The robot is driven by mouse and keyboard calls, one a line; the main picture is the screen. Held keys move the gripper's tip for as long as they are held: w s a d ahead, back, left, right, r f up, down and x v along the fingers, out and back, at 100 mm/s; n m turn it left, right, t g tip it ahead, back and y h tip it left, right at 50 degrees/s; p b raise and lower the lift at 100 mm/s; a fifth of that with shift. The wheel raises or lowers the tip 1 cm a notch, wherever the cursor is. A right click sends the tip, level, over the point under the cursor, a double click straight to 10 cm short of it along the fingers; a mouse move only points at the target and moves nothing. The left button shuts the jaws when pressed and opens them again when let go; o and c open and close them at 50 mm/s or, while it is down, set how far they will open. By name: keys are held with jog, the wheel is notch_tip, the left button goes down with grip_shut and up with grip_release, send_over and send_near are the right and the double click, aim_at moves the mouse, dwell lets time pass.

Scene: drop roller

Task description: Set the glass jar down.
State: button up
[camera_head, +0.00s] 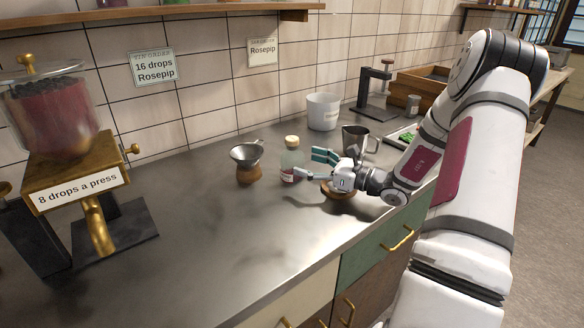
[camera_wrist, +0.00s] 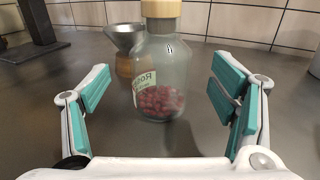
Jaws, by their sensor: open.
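The glass jar (camera_head: 291,162) stands upright on the metal counter, with a pale stopper and a label. In the wrist view the jar (camera_wrist: 158,75) holds red drops at its bottom and sits between the spread fingers, apart from both. My gripper (camera_head: 311,164) is open and empty just right of the jar in the head view; it also shows in the wrist view (camera_wrist: 160,98) with teal pads on either side. The jar's base rests on the counter (camera_head: 215,230).
A metal funnel on a wooden stand (camera_head: 247,160) is left of the jar, close behind it in the wrist view. A metal mug (camera_head: 355,138), white tub (camera_head: 322,111) and wooden piece (camera_head: 338,192) are near my arm. A brass dispenser (camera_head: 75,170) stands far left. The front counter is clear.

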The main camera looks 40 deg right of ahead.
aim_at(298, 148)
jog(key=shift+x, duration=2.85)
jog(key=c, duration=1.5)
jog(key=shift+r, duration=1.8)
jog(key=shift+c, duration=0.2)
jog(key=s+r+p, duration=0.1)
jog(key=s, duration=1.5)
jog(key=shift+a+r, duration=0.15)
jog(key=shift+a, duration=0.05)
